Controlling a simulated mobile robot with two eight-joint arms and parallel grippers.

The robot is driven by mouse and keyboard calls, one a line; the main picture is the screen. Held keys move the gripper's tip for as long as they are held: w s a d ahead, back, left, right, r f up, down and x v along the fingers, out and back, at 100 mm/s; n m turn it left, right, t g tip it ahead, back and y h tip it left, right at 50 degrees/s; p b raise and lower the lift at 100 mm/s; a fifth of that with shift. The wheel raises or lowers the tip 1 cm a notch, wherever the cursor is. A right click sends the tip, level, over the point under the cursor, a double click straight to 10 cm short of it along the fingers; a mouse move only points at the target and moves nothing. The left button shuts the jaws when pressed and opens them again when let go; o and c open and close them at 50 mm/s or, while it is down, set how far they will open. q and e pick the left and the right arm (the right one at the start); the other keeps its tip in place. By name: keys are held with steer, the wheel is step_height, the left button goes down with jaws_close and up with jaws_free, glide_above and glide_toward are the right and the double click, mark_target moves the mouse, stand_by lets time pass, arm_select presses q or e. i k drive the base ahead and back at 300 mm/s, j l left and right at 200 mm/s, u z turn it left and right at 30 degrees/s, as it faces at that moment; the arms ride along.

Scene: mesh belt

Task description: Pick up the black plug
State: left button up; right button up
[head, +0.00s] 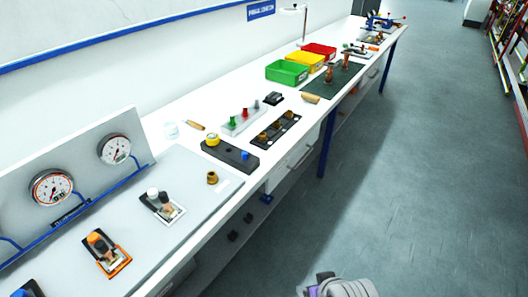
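I cannot clearly single out a black plug at this size. A small black object (273,98) lies on the white bench, just right of a pale grey block (243,122). Part of my own arm, grey and lilac, shows at the bottom edge, over the floor and well apart from these things. No gripper fingers can be made out.
A black strip (276,132) with brass parts and a dark block (229,155) with yellow and blue knobs sit near the bench's front edge. Green (287,72), yellow (303,61) and red (319,50) bins stand farther back. A gauge panel (85,165) stands left. The floor (400,180) is clear.

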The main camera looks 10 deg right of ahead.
mark_target(100, 245)
steer(key=u, duration=1.35)
